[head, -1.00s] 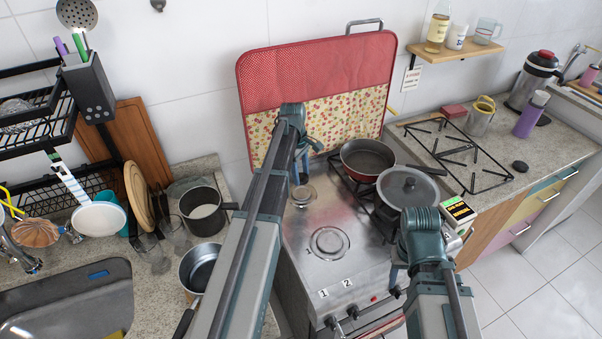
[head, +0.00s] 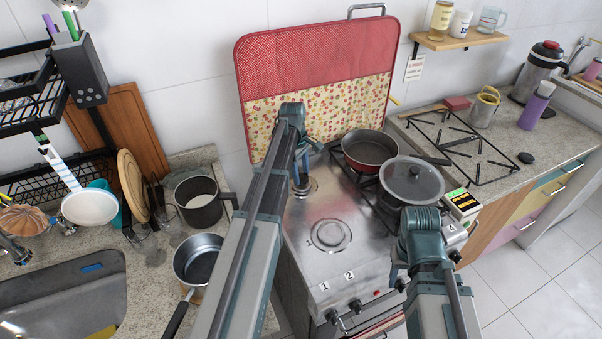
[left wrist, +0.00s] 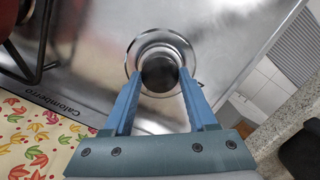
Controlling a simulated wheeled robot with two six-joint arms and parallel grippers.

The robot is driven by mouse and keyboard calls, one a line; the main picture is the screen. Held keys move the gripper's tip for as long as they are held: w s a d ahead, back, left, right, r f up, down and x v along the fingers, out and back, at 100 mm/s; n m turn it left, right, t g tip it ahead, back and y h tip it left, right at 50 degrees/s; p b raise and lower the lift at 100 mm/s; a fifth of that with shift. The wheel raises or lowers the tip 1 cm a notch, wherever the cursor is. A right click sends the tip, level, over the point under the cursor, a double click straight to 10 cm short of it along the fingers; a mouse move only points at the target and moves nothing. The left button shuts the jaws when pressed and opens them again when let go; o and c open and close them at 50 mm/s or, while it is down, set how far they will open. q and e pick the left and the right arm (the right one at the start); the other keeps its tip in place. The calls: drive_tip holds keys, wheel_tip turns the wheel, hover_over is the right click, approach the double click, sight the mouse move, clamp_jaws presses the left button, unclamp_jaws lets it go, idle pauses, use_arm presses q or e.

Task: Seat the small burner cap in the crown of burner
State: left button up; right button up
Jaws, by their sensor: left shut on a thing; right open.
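My left gripper (head: 303,188) points down at the rear-left burner (head: 314,187) of the steel stove. In the left wrist view its blue fingers (left wrist: 160,78) are shut on a small dark round cap (left wrist: 160,74). The cap lies over the middle of the burner's pale ringed crown (left wrist: 166,48). I cannot tell whether it touches the crown or hangs just above it. In the head view the cap is hidden by the fingers. My right gripper (head: 397,262) is open at the stove's right front, mostly hidden behind its own arm.
The front-left burner (head: 331,236) is clear. A red pan (head: 369,150) and a lidded pan (head: 411,180) stand on the right burners. A red and floral padded cover (head: 315,80) stands upright behind the stove. Two pots (head: 201,205) sit on the left counter.

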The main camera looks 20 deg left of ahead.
use_arm(q)
drive_tip(key=shift+f+b, duration=0.6)
drive_tip(key=shift+b, duration=0.05)
idle(1.0)
idle(0.4)
drive_tip(key=o, duration=1.6)
drive_tip(key=shift+c, duration=0.2)
wheel_tip(320, 180, up, 7)
drive_tip(key=p, duration=0.7)
drive_tip(key=shift+r, duration=0.1)
